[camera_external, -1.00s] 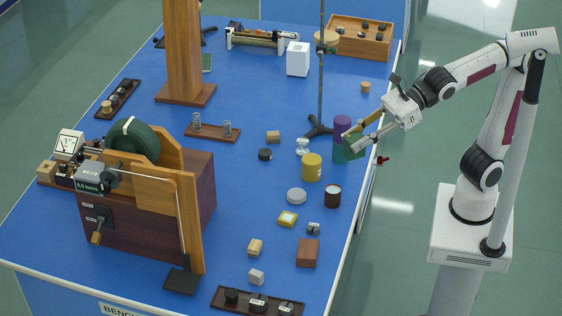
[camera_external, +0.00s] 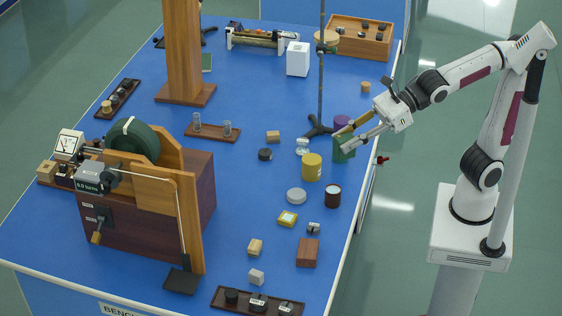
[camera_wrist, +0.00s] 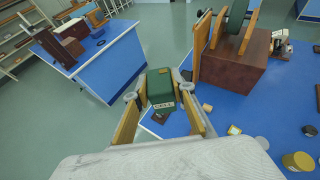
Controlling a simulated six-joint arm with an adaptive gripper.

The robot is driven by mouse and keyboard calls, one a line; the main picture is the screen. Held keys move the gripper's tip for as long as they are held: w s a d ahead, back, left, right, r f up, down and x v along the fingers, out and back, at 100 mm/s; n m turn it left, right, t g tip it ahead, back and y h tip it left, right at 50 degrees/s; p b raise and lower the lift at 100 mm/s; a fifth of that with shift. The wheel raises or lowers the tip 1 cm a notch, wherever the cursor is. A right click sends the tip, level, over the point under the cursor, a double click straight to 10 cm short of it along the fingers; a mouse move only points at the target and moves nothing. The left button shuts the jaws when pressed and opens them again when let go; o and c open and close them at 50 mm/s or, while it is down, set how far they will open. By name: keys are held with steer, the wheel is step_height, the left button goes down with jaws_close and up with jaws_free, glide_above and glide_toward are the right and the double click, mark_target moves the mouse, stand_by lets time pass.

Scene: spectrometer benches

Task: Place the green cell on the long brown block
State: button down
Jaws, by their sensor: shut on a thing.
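The green cell (camera_external: 344,151) is held between the fingers of my gripper (camera_external: 351,137) near the right edge of the blue bench. In the wrist view the green cell (camera_wrist: 160,84) shows a pale label, with a wood-coloured finger of my gripper (camera_wrist: 160,93) on each side. I cannot tell whether its underside touches the bench. The long brown block (camera_external: 308,253) lies on the bench nearer the front, well apart from the cell. In the wrist view the brown block (camera_wrist: 158,117) is partly hidden below the cell.
A purple cylinder (camera_external: 342,122) stands just behind the cell, and a yellow cylinder (camera_external: 312,167) stands to its left. A stand rod (camera_external: 321,75) rises behind.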

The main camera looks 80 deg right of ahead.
steer(key=w+d+f+m+t+h, duration=0.2)
steer(key=w+d+f+m+h, duration=0.2)
steer(key=w+d+f, duration=1.05)
steer(key=w+d+f+m+h, duration=0.25)
steer(key=d+f, duration=0.35)
steer(key=d, duration=0.6)
steer(key=w+d+f+m+h, duration=0.15)
steer(key=w+d+f, duration=0.25)
steer(key=d+f, duration=0.5)
steer(key=w+a+n+g+y, duration=0.25)
steer(key=a+n+y, duration=0.65)
steer(key=a, duration=1)
steer(key=s+a+f+n+g+y, duration=0.1)
steer(key=s+a+n+g+y, duration=0.3)
steer(key=s+a+n+g, duration=0.5)
steer(key=s+a+g, duration=0.1)
steer(key=s, duration=0.3)
steer(key=shift+s+f, duration=0.15)
steer(key=shift+f, duration=0.1)
